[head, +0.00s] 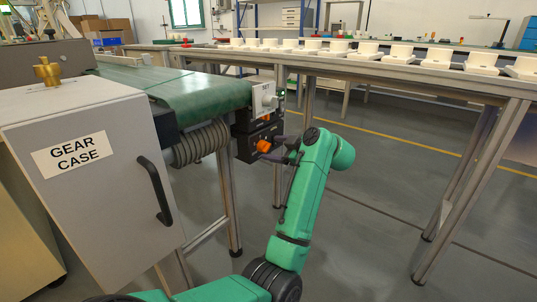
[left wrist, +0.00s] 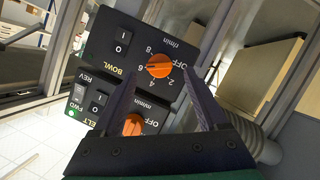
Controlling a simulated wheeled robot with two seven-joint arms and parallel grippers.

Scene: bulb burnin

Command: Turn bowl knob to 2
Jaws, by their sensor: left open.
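The bowl knob (left wrist: 159,66) is a round orange dial on a black panel (left wrist: 122,62) marked BOWL, with a scale from OFF through 2, 4, 6 and 8. The panel appears upside down in the left wrist view. The knob's exact pointer setting is too small to read surely. My left gripper (left wrist: 160,73) is open, with its fingertips on either side of the knob; contact cannot be told. In the head view the left gripper (head: 272,147) is at the lower black box, by the orange bowl knob (head: 264,146). My right gripper is out of view.
A second orange knob (left wrist: 132,125) sits on the neighbouring belt panel, close to the gripper. A grey gear case (head: 100,190) and green conveyor (head: 195,92) stand at left. A long bench (head: 420,78) with white parts runs behind.

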